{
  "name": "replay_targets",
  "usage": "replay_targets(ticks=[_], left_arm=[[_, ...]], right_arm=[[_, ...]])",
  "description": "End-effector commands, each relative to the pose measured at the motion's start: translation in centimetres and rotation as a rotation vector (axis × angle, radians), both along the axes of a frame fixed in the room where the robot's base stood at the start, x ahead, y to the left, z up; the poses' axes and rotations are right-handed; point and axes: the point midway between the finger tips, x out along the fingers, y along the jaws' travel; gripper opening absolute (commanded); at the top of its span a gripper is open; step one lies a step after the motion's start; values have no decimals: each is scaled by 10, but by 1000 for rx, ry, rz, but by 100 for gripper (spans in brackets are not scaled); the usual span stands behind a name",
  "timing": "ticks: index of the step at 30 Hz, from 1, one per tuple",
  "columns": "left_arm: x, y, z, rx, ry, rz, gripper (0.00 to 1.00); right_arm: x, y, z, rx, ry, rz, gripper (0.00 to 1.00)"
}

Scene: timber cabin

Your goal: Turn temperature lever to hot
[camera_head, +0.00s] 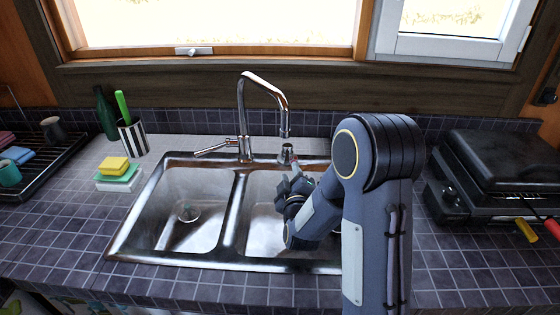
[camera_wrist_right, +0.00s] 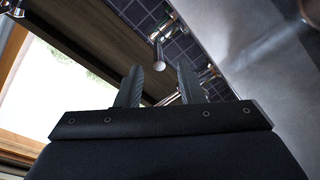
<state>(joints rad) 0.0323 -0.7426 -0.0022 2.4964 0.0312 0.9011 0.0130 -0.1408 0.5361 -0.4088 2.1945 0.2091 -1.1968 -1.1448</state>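A chrome faucet (camera_head: 243,120) with an arched spout stands behind the double sink (camera_head: 236,215). Its lever (camera_head: 212,149) sticks out to the left from the faucet base, nearly level. My right gripper (camera_head: 298,176) is over the right basin, to the right of the faucet base and apart from the lever. In the right wrist view its two fingers (camera_wrist_right: 160,68) are spread with nothing between them. Chrome metal parts (camera_wrist_right: 162,48) show beyond the fingers; I cannot tell which faucet parts they are. My left gripper is not in view.
A short chrome fitting (camera_head: 287,153) stands behind the right basin, close to my right gripper. A yellow sponge (camera_head: 114,165), a striped cup (camera_head: 133,138) and a green bottle (camera_head: 105,114) stand left of the sink. A black grill (camera_head: 495,170) is at the right.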

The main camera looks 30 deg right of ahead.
Motion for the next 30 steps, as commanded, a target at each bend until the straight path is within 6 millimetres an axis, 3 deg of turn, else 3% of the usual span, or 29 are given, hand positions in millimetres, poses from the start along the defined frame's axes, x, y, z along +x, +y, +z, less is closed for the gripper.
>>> replay_targets(ticks=[5, 18, 29, 30], left_arm=[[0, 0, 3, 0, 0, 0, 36], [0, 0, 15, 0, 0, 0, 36], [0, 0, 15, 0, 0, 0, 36], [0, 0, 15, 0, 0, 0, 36]], right_arm=[[10, -4, 1, -59, -15, -10, 34], [66, -30, 1, -53, -14, -10, 34], [73, -32, 0, -51, -15, -9, 34], [73, -32, 0, -51, -15, -9, 30]])
